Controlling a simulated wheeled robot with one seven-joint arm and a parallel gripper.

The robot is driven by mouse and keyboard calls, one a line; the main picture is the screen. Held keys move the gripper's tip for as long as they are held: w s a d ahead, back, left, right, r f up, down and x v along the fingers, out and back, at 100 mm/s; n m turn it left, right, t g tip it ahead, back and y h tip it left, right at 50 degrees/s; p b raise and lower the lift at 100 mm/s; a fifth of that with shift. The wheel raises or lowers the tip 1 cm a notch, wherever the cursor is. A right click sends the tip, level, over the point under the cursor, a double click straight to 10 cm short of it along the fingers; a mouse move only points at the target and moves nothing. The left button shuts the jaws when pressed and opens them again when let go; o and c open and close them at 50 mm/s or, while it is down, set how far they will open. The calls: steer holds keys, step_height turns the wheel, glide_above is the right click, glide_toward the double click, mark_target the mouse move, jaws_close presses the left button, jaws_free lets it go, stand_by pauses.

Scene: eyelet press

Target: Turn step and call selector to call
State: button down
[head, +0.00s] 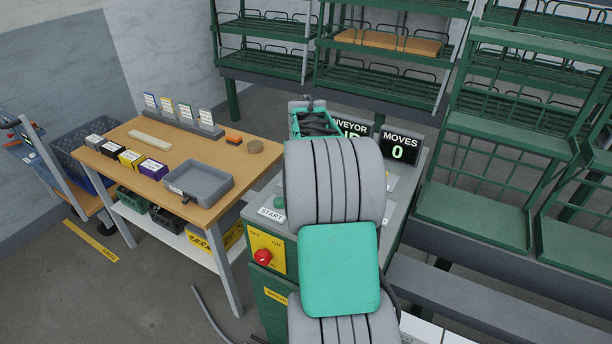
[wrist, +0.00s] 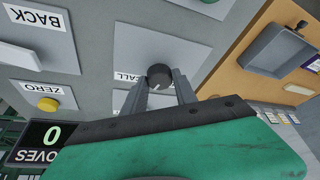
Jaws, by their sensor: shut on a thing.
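The selector knob (wrist: 158,76) is small, round and black with a pale mark, on a light grey plate (wrist: 190,45) in the wrist view. A label beside it (wrist: 126,77) seems to read CALL, and a finger partly hides it. My gripper (wrist: 160,88) is shut on the knob, one grey finger on each side. I cannot tell which position the pale mark points to. In the head view, my arm hides the knob and the fingers.
A plate marked BACK (wrist: 35,20) and a yellow ZERO button (wrist: 48,104) are near the knob. The display (head: 400,147) reads MOVES 0. A red stop button (head: 263,257) is on the panel's front. A wooden table (head: 180,150) with a grey tray (head: 200,182) stands to the left.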

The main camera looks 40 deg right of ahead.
steer(key=shift+w+m+g+h, duration=0.1)
steer(key=shift+m+g+h, duration=0.4)
steer(key=shift+m, duration=1.4)
steer(key=c, duration=1)
jaws_free()
steer(key=shift+a+r, duration=0.1)
steer(key=b+v, duration=0.1)
steer(key=v, duration=0.6)
steer(key=shift+r, duration=0.35)
